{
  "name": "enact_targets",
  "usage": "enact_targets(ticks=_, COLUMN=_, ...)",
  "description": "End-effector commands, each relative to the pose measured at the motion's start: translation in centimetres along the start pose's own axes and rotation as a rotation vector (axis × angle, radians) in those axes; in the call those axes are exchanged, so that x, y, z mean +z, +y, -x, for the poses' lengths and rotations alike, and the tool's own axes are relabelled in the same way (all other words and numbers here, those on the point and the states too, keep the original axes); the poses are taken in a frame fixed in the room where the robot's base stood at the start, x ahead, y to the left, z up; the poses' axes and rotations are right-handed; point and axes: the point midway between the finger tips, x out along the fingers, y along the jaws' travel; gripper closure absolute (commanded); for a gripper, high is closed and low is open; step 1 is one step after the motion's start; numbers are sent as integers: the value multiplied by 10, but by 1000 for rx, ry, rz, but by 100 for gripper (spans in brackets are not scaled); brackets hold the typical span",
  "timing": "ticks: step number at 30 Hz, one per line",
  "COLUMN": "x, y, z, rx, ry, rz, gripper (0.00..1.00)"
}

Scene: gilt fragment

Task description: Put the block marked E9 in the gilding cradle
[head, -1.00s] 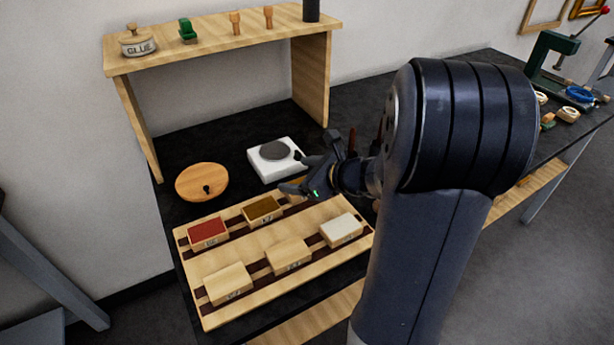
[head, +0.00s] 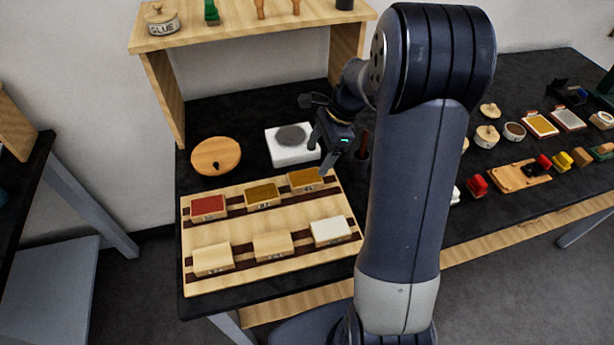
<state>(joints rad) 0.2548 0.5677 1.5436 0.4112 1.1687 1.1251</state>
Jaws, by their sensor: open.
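Several blocks stand in two rows on a striped wooden rack (head: 230,230). The back row has a red-topped block (head: 208,206), a brown-gold one (head: 262,194) and another brown-gold one (head: 305,178). The front row has two plain wood blocks (head: 212,259) (head: 273,245) and a white-topped one (head: 331,231). Their front marks are too small to read, so I cannot tell which is E9. My gripper (head: 322,152) is open and empty, pointing down above and just behind the back right block. I cannot identify the gilding cradle for sure.
A round wooden lid (head: 216,156) and a white scale-like plate (head: 291,150) lie behind the rack. A wooden shelf (head: 240,36) stands at the back. Right of my arm, a wooden holder (head: 518,177) sits among pads and small blocks.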

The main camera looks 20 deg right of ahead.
Motion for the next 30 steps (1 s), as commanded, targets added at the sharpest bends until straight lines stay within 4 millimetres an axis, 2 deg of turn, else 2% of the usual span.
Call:
enact_targets(ticks=3, x=1, y=0, z=-19, rx=2, ry=-2, rz=0, gripper=24)
enact_targets(ticks=11, x=0, y=0, z=-39, rx=2, ry=-2, rz=-2, gripper=24)
enact_targets(ticks=19, x=-1, y=-2, z=-76, rx=1, ry=-3, rz=-1, gripper=24)
enact_targets(ticks=28, x=-1, y=-2, z=-82, rx=-3, ry=-2, rz=0, gripper=24)
enact_targets(ticks=30, x=-1, y=-3, z=-82, rx=-3, ry=-2, rz=-1, gripper=28)
